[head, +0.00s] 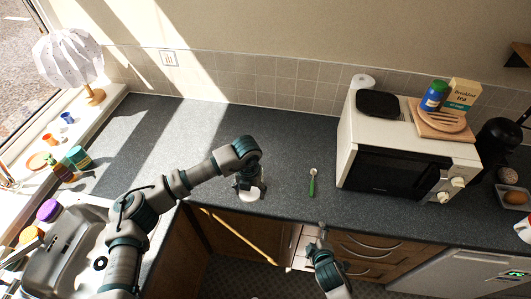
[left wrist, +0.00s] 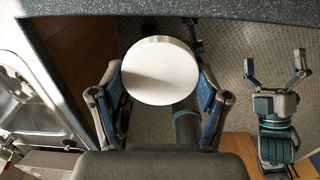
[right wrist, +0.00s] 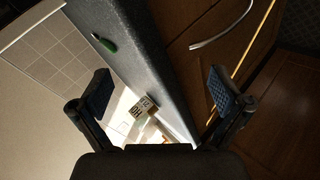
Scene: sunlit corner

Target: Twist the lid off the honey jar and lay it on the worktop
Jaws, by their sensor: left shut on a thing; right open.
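My left gripper (head: 249,190) is shut on a white round lid (left wrist: 160,70), which fills the space between its fingers in the left wrist view. In the head view this gripper is over the front part of the grey worktop (head: 290,125). My right gripper (head: 318,240) is open and empty in front of the worktop's edge, lower and to the right of my left one. It also shows open in the left wrist view (left wrist: 275,65).
A green-handled utensil (head: 312,184) lies on the worktop right of my left gripper. A white microwave (head: 407,160) stands further right. The sink (head: 65,250) is at the left. A yellowish stick (head: 240,234) leans against the cupboards. The worktop behind my left gripper is clear.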

